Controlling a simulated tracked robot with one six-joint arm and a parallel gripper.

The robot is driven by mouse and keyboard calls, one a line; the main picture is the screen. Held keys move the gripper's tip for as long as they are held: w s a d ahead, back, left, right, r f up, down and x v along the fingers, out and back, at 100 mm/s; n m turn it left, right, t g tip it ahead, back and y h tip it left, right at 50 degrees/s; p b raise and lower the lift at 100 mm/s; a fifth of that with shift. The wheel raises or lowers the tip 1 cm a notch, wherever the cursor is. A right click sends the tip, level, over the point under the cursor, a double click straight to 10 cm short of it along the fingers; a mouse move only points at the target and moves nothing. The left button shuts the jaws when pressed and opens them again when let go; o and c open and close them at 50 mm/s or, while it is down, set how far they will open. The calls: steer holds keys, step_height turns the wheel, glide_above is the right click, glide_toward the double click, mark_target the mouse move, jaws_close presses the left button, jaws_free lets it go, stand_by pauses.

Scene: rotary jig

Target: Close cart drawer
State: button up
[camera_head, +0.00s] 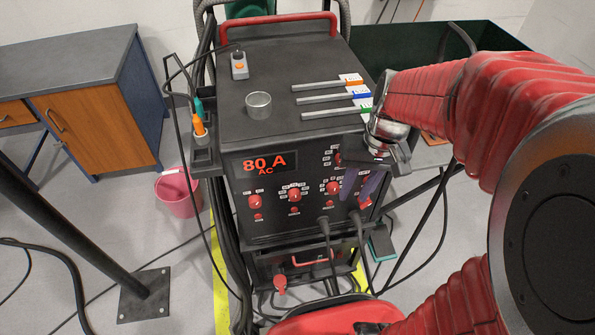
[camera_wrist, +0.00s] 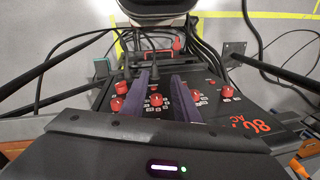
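The cart drawer (camera_head: 290,270) is a dark front with a red bar handle, low in the cart beneath the welding machine (camera_head: 236,203). Cables hang in front of it, and I cannot tell how far it stands out. My gripper (camera_head: 364,188) has two purple fingers in front of the right side of the machine's control panel, above and to the right of the drawer handle (camera_head: 313,260). In the wrist view, the fingers (camera_wrist: 163,98) are apart with nothing between them, and the red knobs show around them.
Thick cables (camera_head: 325,240) run down from the panel past the drawer. A red plug (camera_head: 280,283) hangs at its front left. A metal cup (camera_head: 258,104) and several rods lie on the machine top. A pink bucket (camera_head: 178,193) stands on the floor at left.

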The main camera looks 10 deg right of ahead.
steer(key=w+d+f+m+g+y, duration=0.1)
steer(key=d+f+m+g+y, duration=0.3)
steer(key=f, duration=0.6)
steer(key=t+y, duration=1)
glide_toward(313, 262)
steer(key=d, duration=0.2)
steer(key=s+d, duration=0.1)
steer(key=shift+d+f, duration=0.3)
steer(key=shift+d, duration=0.05)
steer(key=shift+x, duration=6.9)
steer(key=shift+r, duration=0.2)
steer(key=shift+c, duration=0.4)
jaws_close()
steer(key=shift+f, duration=0.1)
